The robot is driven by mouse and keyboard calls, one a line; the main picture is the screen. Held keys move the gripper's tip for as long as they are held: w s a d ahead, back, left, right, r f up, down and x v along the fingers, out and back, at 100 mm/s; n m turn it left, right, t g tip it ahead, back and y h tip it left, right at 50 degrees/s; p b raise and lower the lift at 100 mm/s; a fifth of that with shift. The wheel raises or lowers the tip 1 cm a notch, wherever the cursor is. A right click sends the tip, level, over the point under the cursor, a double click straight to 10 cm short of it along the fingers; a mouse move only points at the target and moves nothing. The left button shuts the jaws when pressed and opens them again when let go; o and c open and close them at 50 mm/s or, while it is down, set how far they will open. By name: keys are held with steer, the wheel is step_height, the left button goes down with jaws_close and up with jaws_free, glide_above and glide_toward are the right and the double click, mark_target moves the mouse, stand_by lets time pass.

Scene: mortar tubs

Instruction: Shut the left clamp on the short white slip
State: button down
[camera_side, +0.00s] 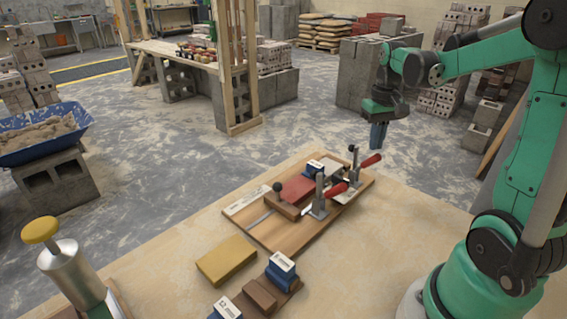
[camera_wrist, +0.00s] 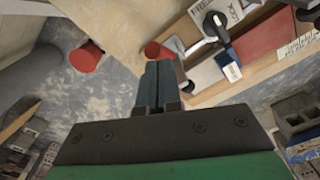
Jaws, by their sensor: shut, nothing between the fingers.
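The wooden board (camera_side: 272,236) on the bench carries two clamps with red handles. The left clamp (camera_side: 318,197) has its red handle (camera_side: 336,189) lying out to the right and a dark-tipped arm standing up. The right clamp (camera_side: 354,165) stands behind it in the same pose. A white piece (camera_side: 345,197) lies by the left clamp; I cannot tell whether it is the short slip. My gripper (camera_side: 378,136) is shut and empty, above and beyond the board's right end. In the wrist view its fingers (camera_wrist: 158,86) are near one red handle (camera_wrist: 155,50), with another (camera_wrist: 86,57) farther left.
A reddish block (camera_side: 298,188) and a long white strip (camera_side: 245,200) are on the board. A yellow block (camera_side: 227,261) and blue-and-white blocks (camera_side: 281,268) lie in front. A metal cylinder with yellow top (camera_side: 62,262) stands front left. The bench right of the board is clear.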

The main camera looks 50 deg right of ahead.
steer(key=shift+s+f, duration=0.45)
steer(key=shift+f, duration=0.35)
steer(key=shift+s+f, duration=0.45)
steer(key=shift+f, duration=0.3)
steer(key=shift+r, duration=3.5)
steer(key=shift+a, duration=0.1)
steer(key=w+a+f+n+t, duration=0.1)
steer(key=a+n+t, duration=0.2)
steer(key=a, duration=0.7)
steer(key=w+a+f+n+t, duration=0.1)
steer(key=a+n+t, duration=0.2)
steer(key=a, duration=0.6)
steer(key=shift+w+a+t, duration=0.4)
steer(key=shift+t, duration=0.2)
